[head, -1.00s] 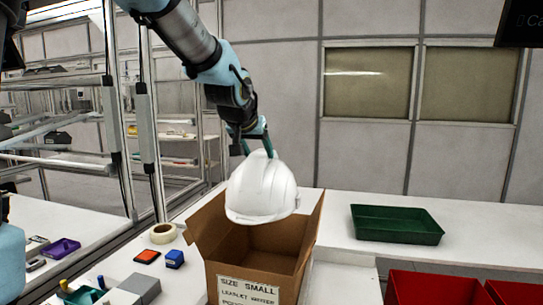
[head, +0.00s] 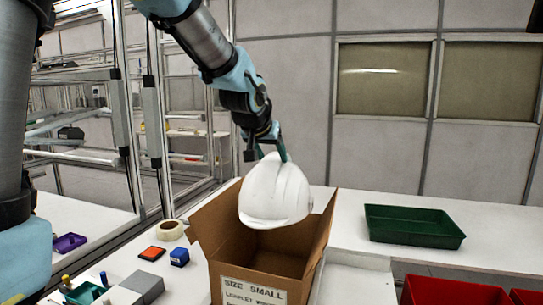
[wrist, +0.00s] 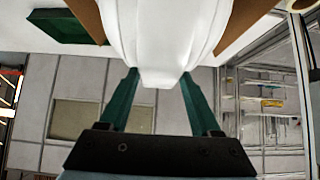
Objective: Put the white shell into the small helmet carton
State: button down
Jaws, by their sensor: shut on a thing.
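The white shell (head: 274,192) is a hard-hat shape held by my gripper (head: 266,150) above the open small helmet carton (head: 225,232). The carton is brown cardboard with its flaps up and a "SIZE SMALL" label on its front. The shell's lower edge overlaps the carton's opening in the head view; how far above or inside it hangs is hard to tell. In the wrist view the green fingers of my gripper (wrist: 155,100) close on the edge of the white shell (wrist: 160,35). The carton's inside is partly hidden behind the shell.
A green tray (head: 412,227) sits on the white table to the right. Red bins (head: 450,291) stand at the lower right. A tape roll (head: 170,230), an orange pad (head: 152,253) and a blue block (head: 179,257) lie left of the carton.

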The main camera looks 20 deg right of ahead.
jog(key=shift+f+b, duration=3.15)
jog(key=shift+f, duration=0.5)
notch_tip(320, 180, down, 19)
jog(key=b, duration=1.7)
dwell(1.1)
jog(key=shift+r, duration=0.2)
grip_release()
jog(key=shift+f, duration=0.1)
